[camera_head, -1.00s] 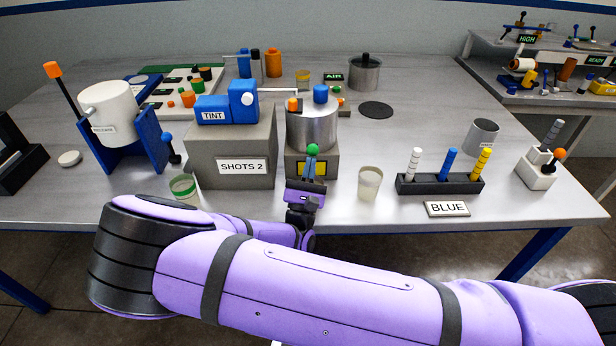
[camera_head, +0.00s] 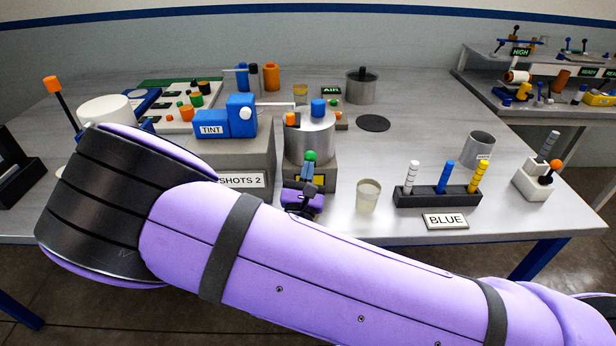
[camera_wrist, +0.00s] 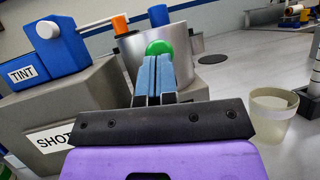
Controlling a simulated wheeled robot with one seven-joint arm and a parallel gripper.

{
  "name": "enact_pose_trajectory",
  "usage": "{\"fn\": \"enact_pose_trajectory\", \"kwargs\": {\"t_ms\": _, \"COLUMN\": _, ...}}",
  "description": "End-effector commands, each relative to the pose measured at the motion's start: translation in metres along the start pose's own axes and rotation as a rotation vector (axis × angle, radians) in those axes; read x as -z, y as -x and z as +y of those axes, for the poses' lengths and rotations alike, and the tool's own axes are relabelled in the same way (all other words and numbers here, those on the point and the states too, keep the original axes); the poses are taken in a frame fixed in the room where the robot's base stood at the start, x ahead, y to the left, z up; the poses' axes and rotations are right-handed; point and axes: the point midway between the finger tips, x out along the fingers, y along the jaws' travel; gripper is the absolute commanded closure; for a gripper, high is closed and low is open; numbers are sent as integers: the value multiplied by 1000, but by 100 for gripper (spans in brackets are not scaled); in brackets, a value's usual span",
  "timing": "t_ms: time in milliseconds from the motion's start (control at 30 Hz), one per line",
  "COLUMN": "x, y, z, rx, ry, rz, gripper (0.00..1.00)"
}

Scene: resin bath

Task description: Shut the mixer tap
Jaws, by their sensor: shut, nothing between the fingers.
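The mixer is a silver pot (camera_head: 311,143) on a grey base with a yellow panel, and it also shows in the wrist view (camera_wrist: 188,47). A green ball knob (camera_head: 310,156), which looks like the tap's handle, is at the front of the pot. It also shows in the wrist view (camera_wrist: 159,47). My gripper (camera_head: 309,166) is in front of the mixer. Its blue-grey fingers (camera_wrist: 156,62) are together and empty, with the tips right at the green knob. I cannot tell whether they touch it. The fingers and my wrist hide the tap's lower part.
A grey box labelled SHOTS 2 (camera_head: 262,157) with the blue TINT unit (camera_head: 241,118) stands close on the left. A translucent cup (camera_head: 368,196) is close on the right, then a dark rack (camera_head: 437,197) with coloured sticks. My arm covers the table's front left.

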Motion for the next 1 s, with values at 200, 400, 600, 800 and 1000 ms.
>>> {"fn": "enact_pose_trajectory", "kwargs": {"t_ms": 200, "x": -10, "y": -13, "z": 2, "rx": 4, "ry": 30, "rz": 181, "gripper": 100}}
{"fn": "enact_pose_trajectory", "kwargs": {"t_ms": 400, "x": -16, "y": -25, "z": 4, "rx": 4, "ry": 61, "rz": 342, "gripper": 100}}
{"fn": "enact_pose_trajectory", "kwargs": {"t_ms": 600, "x": -19, "y": -36, "z": 6, "rx": 4, "ry": 88, "rz": 483, "gripper": 100}}
{"fn": "enact_pose_trajectory", "kwargs": {"t_ms": 800, "x": -19, "y": -43, "z": 8, "rx": 1, "ry": 111, "rz": 575, "gripper": 100}}
{"fn": "enact_pose_trajectory", "kwargs": {"t_ms": 1000, "x": -19, "y": -48, "z": 9, "rx": 0, "ry": 112, "rz": 570, "gripper": 100}}
